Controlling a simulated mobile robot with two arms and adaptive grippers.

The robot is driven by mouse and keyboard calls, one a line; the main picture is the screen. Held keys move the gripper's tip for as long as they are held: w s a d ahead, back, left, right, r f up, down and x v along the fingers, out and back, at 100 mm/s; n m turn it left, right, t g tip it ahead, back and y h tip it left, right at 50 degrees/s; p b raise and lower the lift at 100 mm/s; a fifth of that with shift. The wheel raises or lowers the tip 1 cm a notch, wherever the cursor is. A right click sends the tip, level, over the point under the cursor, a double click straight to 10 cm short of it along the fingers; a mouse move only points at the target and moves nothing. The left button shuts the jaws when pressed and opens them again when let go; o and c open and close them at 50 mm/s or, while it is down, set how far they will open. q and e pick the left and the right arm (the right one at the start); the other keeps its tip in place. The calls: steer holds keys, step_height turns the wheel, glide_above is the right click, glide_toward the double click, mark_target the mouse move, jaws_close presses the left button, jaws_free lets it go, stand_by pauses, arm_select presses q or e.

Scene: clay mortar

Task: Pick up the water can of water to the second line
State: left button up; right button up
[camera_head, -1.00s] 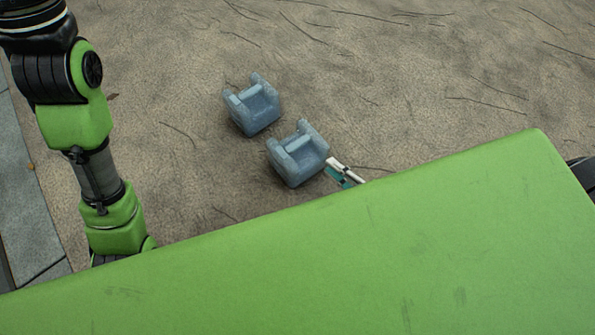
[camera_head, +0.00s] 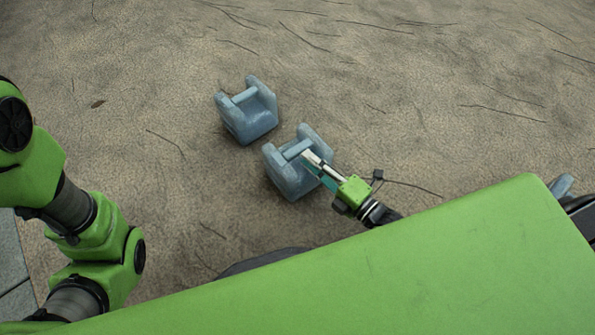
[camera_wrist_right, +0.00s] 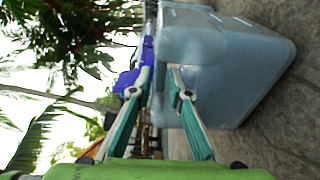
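Two blue-grey water cans stand on the ground in the head view. The farther can (camera_head: 246,118) is at upper left, and the nearer can (camera_head: 285,180) is at lower right of it. Each has a bar handle between raised sides. My right gripper (camera_head: 312,160) reaches the handle of the nearer can from the right. In the right wrist view its fingers (camera_wrist_right: 161,75) are apart, with the nearer can (camera_wrist_right: 250,75) filling the right side, close to the fingertips. Whether the handle lies between the fingers is unclear. My left gripper is out of view.
The ground (camera_head: 400,110) around the cans is bare, cracked earth with free room beyond. Grey paving (camera_head: 12,275) lies at the left edge. A small blue-grey object (camera_head: 562,185) shows at far right, partly hidden. Plants (camera_wrist_right: 80,40) appear in the wrist view background.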

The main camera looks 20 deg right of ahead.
mark_target(297, 148)
steer(key=b+x, duration=0.4)
steer(key=shift+w+f, duration=0.2)
steer(key=shift+f, duration=0.05)
steer(key=shift+w+a+r, duration=0.15)
steer(key=shift+w+a, duration=0.15)
steer(key=shift+w, duration=0.15)
steer(key=shift+r, duration=0.1)
jaws_close()
steer(key=shift+w+r, duration=0.15)
steer(key=shift+r, duration=0.2)
